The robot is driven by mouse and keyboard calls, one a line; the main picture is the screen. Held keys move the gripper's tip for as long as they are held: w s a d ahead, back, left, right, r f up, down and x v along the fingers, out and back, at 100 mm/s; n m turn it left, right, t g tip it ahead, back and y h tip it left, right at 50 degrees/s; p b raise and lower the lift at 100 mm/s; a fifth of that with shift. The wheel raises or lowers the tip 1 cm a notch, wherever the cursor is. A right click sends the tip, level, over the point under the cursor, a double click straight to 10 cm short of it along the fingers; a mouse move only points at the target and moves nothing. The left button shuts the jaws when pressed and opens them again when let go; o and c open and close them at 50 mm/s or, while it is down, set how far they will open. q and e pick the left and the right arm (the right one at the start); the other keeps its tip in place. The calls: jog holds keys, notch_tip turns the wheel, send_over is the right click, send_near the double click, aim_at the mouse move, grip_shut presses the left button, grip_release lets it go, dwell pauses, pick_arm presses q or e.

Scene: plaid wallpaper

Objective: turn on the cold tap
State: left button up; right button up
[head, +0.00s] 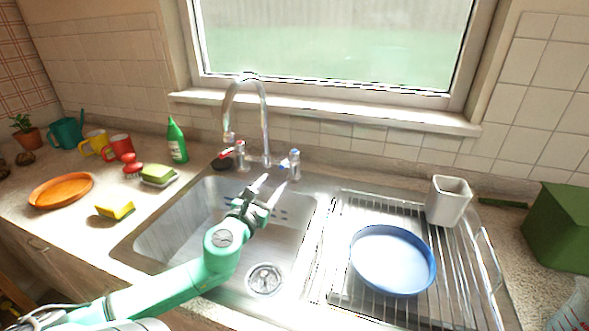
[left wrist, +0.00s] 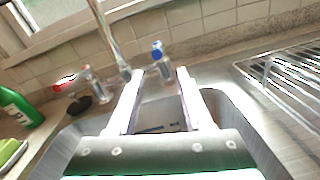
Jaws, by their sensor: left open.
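The cold tap (head: 293,164) is a chrome post with a blue-marked handle, to the right of the spout's base. It also shows in the left wrist view (left wrist: 161,66), beyond and between my fingers. The hot tap (head: 240,154), with a red handle, stands left of the tall curved spout (head: 264,120). My left gripper (head: 270,185) is open and empty over the back part of the sink, its fingers pointing toward the cold tap. The fingertips look apart from the tap. The left gripper also shows in the left wrist view (left wrist: 160,85). My right gripper is not in view.
The steel sink (head: 165,235) lies under my arm. A drying rack (head: 340,270) on the right holds a blue bowl (head: 392,262) and a white cup (head: 447,200). A green bottle (head: 176,142) and sponges stand left of the sink. The window sill is clear.

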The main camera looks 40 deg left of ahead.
aim_at(289, 158)
pick_arm(q)
jog(key=b+x, duration=0.4)
jog(key=x, duration=0.1)
jog(key=b+x, duration=0.2)
jog(key=x, duration=0.1)
jog(key=shift+r+b, duration=0.3)
jog(key=shift+b, duration=0.1)
jog(key=shift+w+a+r+b, duration=0.2)
jog(key=shift+w+b, duration=0.25)
jog(key=shift+b, duration=0.25)
jog(key=x, duration=0.1)
jog(key=p+x, duration=0.1)
jog(key=x, duration=0.1)
jog(key=shift+s+a+r, duration=0.1)
jog(key=shift+a+r, duration=0.05)
jog(key=shift+a, duration=0.15)
jog(key=shift+w+d, duration=0.2)
jog(key=shift+w, duration=0.15)
grip_shut()
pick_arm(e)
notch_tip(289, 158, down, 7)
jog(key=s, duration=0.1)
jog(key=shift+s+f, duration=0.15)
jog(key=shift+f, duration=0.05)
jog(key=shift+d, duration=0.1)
